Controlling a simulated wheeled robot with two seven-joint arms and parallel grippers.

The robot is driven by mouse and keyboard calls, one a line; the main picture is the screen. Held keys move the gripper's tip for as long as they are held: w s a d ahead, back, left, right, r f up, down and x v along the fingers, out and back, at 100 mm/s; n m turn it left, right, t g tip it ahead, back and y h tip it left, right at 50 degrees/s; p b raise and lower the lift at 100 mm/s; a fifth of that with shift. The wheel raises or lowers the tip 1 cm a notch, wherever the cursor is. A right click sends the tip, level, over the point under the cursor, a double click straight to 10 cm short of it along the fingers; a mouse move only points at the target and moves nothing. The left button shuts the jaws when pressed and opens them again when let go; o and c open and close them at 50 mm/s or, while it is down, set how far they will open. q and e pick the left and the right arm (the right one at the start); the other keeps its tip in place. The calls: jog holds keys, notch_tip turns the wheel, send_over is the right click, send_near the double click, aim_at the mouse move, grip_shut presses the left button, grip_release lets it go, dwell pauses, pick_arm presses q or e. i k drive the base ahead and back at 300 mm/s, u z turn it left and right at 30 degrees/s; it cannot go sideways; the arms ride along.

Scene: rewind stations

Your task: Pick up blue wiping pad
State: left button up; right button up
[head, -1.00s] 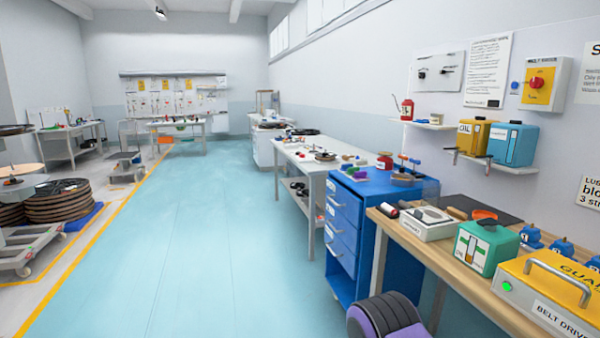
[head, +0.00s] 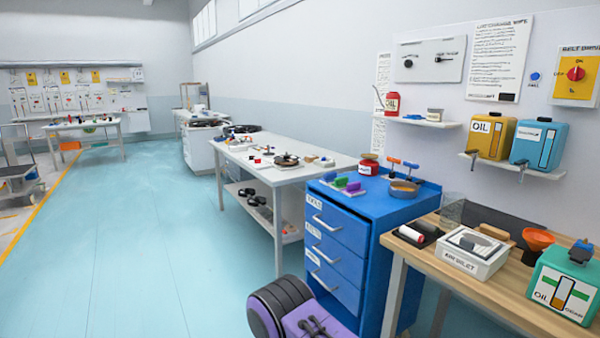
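A small blue pad (head: 329,177) lies at the left end of a row of colored pads on top of the blue drawer cabinet (head: 335,248). A green pad (head: 341,182) and a purple pad (head: 353,188) lie beside it. It is small in the picture, so I cannot be sure that it is the wiping pad. Neither of my grippers is in view.
The wooden bench (head: 505,285) on the right holds a white box (head: 470,255) and a green oil container (head: 566,283). A white table (head: 280,175) stands beyond the cabinet. A purple and black object (head: 290,308) is low before the cabinet.

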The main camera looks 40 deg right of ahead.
aim_at(329, 178)
jog(key=z, duration=0.2)
jog(key=i, duration=1.6)
jog(key=z, duration=1.15)
jog(key=i, duration=0.8)
jog(key=z, duration=1)
